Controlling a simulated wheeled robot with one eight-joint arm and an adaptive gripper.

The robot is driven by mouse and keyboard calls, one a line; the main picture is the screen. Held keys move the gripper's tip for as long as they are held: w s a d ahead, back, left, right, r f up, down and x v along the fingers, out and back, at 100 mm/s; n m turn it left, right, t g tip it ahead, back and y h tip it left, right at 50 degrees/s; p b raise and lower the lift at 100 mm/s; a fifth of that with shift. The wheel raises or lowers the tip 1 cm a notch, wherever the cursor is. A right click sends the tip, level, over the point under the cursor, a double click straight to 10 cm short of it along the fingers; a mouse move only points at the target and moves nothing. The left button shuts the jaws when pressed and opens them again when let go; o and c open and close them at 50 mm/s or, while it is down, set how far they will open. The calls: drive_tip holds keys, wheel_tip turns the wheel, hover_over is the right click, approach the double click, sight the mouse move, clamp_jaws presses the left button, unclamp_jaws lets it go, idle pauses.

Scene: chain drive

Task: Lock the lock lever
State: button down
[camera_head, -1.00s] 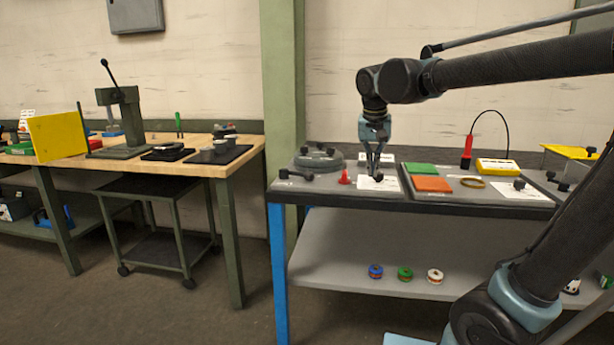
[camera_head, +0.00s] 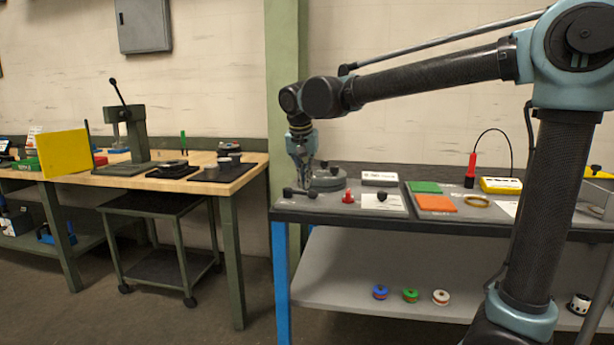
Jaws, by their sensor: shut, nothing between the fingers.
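A short black lever-like bar (camera_head: 298,193) with a knob at its end lies low at the left front of the grey-topped bench (camera_head: 350,213). It looks like the lock lever, but its lock position is too small to tell. My gripper (camera_head: 303,182) points down just above this bar, with its fingers together and nothing held. Whether the fingertips touch the bar cannot be told. A round grey housing (camera_head: 328,179) sits right behind and to the right of my gripper, partly hidden by it.
A small red cone-like piece (camera_head: 348,196) and a black knob (camera_head: 382,196) on a white card stand to the right. Green (camera_head: 426,187) and orange (camera_head: 437,203) pads, a brass ring (camera_head: 477,201) and a yellow meter (camera_head: 500,185) lie further right. A green post (camera_head: 284,90) rises behind the bench's left end.

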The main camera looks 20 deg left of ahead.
sight(309, 193)
drive_tip(key=shift+w+a+f, duration=0.2)
drive_tip(key=shift+w+f, duration=1.25)
drive_tip(key=shift+f, duration=0.25)
drive_tip(key=shift+w+a+f, duration=0.15)
drive_tip(key=shift+w+f, duration=1.3)
drive_tip(key=shift+f, duration=0.25)
drive_tip(key=shift+s+a, duration=0.1)
